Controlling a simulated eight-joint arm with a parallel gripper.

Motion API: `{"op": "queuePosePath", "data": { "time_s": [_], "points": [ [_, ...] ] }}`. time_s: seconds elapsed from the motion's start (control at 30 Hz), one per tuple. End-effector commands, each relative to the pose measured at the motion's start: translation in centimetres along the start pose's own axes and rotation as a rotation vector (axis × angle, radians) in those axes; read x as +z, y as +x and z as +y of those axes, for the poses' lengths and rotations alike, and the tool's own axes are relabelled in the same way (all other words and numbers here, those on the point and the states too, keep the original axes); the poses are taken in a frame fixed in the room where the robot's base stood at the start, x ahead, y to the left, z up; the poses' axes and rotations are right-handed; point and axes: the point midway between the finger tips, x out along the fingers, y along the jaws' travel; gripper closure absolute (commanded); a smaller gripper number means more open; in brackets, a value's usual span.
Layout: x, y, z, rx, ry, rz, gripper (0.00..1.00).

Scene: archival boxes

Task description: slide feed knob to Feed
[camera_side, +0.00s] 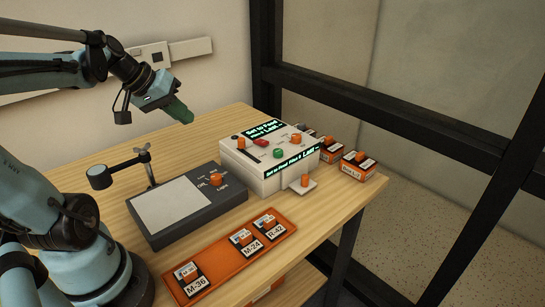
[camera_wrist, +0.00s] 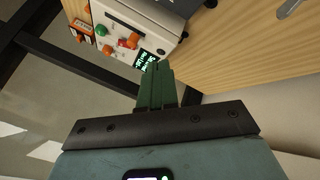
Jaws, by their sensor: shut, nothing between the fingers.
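The white labelling machine (camera_side: 262,180) stands near the far right of the table. Its top has an orange knob (camera_side: 241,142) at the left, a red button (camera_side: 260,142), a green button (camera_side: 279,154) and another orange knob (camera_side: 296,138). Its lit display (camera_side: 266,128) reads "Set to Feed", with further text too small to read fully. I cannot tell which orange knob is the feed knob or its setting. My gripper (camera_side: 188,119) is shut and empty, in the air left of and above the machine. In the wrist view, the green fingers (camera_wrist: 157,68) overlap the machine's display edge.
A dark-framed pad (camera_side: 170,205) with an orange knob lies left of the machine, beside a small lamp-like stand (camera_side: 101,176). More orange boxes (camera_side: 357,166) stand at the right. Dark frame posts border the table.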

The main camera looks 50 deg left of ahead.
Motion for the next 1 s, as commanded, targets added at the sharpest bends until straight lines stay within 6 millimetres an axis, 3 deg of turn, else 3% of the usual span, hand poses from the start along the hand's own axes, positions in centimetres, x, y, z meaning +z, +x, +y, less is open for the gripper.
{"op": "queuePosePath", "data": {
  "time_s": [0.47, 1.0],
  "points": [
    [-0.1, 0.5, -0.1, 0.001, -0.002, 0.001, 1.00],
    [-0.1, 7.3, 0.0, 0.002, -0.001, 0.000, 1.00]
  ]
}}
